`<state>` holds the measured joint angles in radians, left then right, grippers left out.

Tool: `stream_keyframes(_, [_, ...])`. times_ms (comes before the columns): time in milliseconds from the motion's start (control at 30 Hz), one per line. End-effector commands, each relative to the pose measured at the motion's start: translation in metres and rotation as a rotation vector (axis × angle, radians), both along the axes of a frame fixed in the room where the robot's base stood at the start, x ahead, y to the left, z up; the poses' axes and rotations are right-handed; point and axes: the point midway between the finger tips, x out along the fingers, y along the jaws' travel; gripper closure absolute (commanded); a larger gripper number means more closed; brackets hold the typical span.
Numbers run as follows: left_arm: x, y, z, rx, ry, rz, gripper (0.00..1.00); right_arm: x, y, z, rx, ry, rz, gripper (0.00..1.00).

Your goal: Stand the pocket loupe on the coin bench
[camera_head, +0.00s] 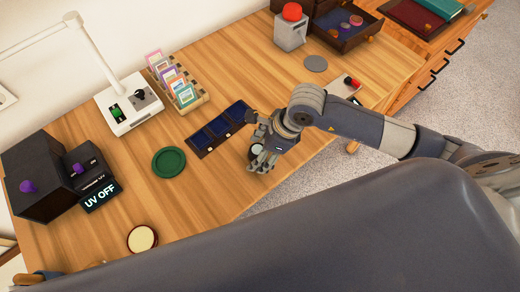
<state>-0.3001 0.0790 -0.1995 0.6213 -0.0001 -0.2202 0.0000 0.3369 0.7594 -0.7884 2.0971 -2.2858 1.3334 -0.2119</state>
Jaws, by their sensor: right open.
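The coin bench appears to be the long wooden bench (215,75) that runs across the view. My right gripper (263,163) is open, low over the bench's front edge, right of the dark blue tray. A small round item with a dark rim and pale face (254,152) shows beside its fingers. It may be the pocket loupe, but the fingers partly cover it, and I cannot tell whether it touches the bench or the fingers.
A dark blue compartment tray (217,128), a green round mat (169,162) and a cream disc (142,239) lie on the bench. A black UV box (40,175), white lamp base (130,105), card rack (185,98) and red-button device (291,30) stand around. Bare wood lies front centre.

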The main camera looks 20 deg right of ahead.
Motion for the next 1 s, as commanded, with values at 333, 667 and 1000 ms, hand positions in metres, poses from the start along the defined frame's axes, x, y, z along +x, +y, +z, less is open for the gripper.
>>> stream_keyframes(333, [-0.001,0.001,-0.004,0.001,0.001,0.000,1.00,-0.003,-0.011,0.028,-0.001,-0.007,0.000,0.36])
stream_keyframes(667, [-0.001,0.001,-0.013,0.001,0.002,-0.001,1.00,-0.015,-0.034,0.091,-0.002,-0.006,0.001,0.36])
stream_keyframes(1000, [-0.001,0.001,-0.015,0.001,0.002,-0.001,1.00,-0.020,-0.042,0.113,-0.001,0.001,-0.001,0.36])
